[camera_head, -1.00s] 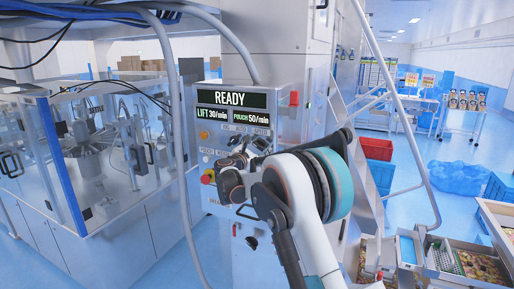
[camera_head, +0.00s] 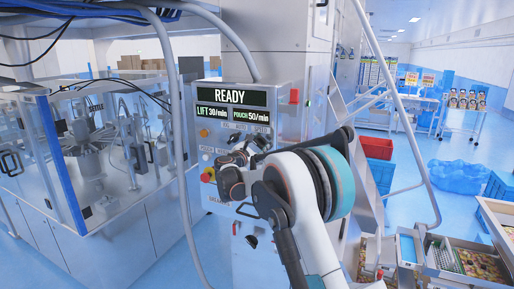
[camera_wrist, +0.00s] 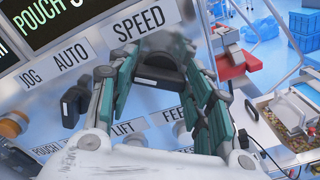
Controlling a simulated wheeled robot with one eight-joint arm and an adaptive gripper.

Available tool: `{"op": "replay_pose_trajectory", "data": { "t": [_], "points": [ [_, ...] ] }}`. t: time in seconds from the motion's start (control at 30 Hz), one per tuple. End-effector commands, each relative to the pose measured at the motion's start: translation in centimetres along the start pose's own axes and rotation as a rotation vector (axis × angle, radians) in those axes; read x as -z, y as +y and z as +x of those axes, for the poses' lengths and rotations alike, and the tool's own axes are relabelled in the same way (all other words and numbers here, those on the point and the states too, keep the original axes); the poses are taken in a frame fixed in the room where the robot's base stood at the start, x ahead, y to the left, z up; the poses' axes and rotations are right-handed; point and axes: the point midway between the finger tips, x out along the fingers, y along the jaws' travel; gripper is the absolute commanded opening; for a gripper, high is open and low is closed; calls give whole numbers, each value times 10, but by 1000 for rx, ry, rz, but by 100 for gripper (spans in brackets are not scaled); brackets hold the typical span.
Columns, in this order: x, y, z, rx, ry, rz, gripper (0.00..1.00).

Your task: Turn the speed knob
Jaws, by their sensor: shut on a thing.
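The speed knob (camera_wrist: 158,67) is a black knob under the SPEED label (camera_wrist: 139,23) in the wrist view. My gripper (camera_wrist: 156,72) is at the panel with its fingers on both sides of the knob, shut on it. In the head view my gripper (camera_head: 258,147) is against the control panel (camera_head: 222,133), and my wrist and arm hide the knob there. The panel's screen (camera_head: 230,97) reads READY, LIFT 30/min and POUCH 50/min.
A black mode switch (camera_wrist: 73,103) sits below the JOG and AUTO labels. A red and yellow stop button (camera_head: 207,176) is at the panel's left side. A grey hose (camera_head: 178,120) and a diagonal rail (camera_head: 402,120) flank the panel. A red bin (camera_head: 376,148) stands at right.

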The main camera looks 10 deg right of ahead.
Motion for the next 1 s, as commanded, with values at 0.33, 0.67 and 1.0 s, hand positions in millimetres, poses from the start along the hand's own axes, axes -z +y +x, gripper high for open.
{"op": "replay_pose_trajectory", "data": {
  "t": [0.33, 0.67, 1.0],
  "points": [
    [2, -3, 0, 0, 0, 287, 23],
    [2, -4, 0, 0, 0, 602, 23],
    [3, -4, 0, 1, 0, 924, 23]
  ]
}}
